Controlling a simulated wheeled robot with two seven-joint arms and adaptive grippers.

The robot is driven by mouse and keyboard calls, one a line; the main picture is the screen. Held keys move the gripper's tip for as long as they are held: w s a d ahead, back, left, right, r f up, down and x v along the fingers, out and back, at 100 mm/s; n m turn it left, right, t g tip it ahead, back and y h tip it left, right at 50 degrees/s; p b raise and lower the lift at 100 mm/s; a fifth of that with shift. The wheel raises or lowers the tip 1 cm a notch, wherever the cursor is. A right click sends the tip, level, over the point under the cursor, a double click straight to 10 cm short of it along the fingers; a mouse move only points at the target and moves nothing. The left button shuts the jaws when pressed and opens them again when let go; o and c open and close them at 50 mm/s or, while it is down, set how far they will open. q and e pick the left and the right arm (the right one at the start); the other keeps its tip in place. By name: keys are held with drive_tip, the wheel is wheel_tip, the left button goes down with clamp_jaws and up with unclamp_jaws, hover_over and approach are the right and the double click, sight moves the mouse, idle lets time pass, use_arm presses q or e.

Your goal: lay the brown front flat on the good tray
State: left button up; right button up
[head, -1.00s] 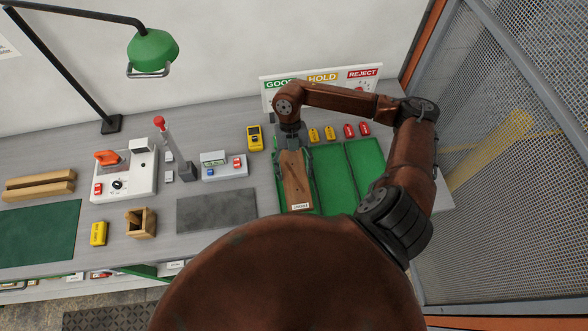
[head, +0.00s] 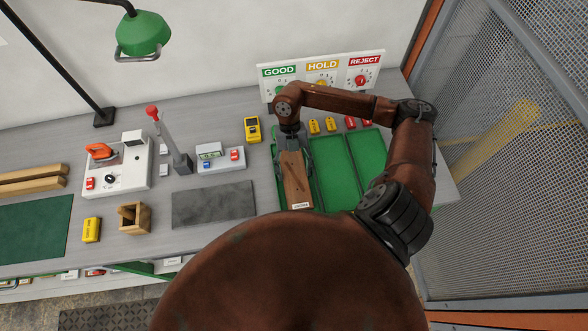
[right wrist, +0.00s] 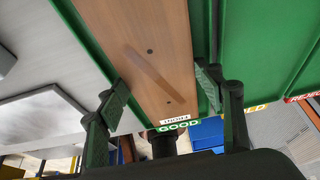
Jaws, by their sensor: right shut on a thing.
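The brown front (head: 297,182), a flat wooden board with a small white label, is in my right gripper (head: 292,148). It is over the leftmost green tray, the good tray (head: 279,196), lined up lengthwise with it. In the right wrist view, the fingers of my right gripper (right wrist: 162,95) stand at both long edges of the brown front (right wrist: 140,40). The front looks roughly level between the green walls of the good tray (right wrist: 75,25), with a GOOD label at its end. I cannot tell whether it touches the tray floor. My left gripper is not in view.
Two more green trays, a middle one (head: 335,178) and a right one (head: 369,150), adjoin on the right. Yellow and red tags lie behind them, and a GOOD/HOLD/REJECT sign (head: 322,83) stands at the back. A yellow meter (head: 252,130) and a grey mat (head: 214,204) are to the left.

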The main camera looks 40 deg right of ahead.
drive_tip(key=shift+f, duration=0.2)
idle(0.3)
drive_tip(key=o, duration=1.4)
drive_tip(key=shift+o, duration=0.2)
drive_tip(key=v, duration=1.2)
